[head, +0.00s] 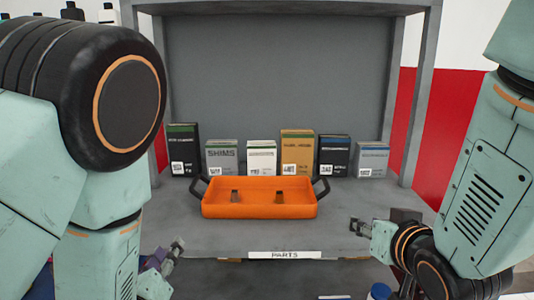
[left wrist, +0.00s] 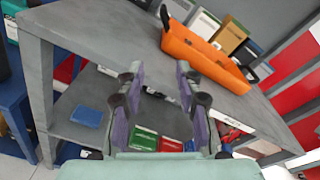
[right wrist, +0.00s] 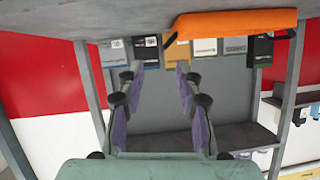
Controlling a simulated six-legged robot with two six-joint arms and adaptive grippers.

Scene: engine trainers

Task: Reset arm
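My left gripper (head: 165,258) is low at the left, in front of the bench. In the left wrist view it (left wrist: 160,75) has its two fingers apart with nothing between them. My right gripper (head: 362,228) is at the right, near the front of the bench. In the right wrist view its fingers (right wrist: 156,72) are also apart and empty. Both of my arms come in at the sides of the head view. An orange tray (head: 260,211) with black handles stands on the grey bench, between and beyond the grippers, holding two small dark parts.
A row of several boxes, including a SHIMS box (head: 222,157) and a tan box (head: 297,153), stands behind the tray. The grey bench (head: 345,205) has a PARTS label (head: 284,255) on its front edge. A lower shelf holds a blue box (left wrist: 87,115).

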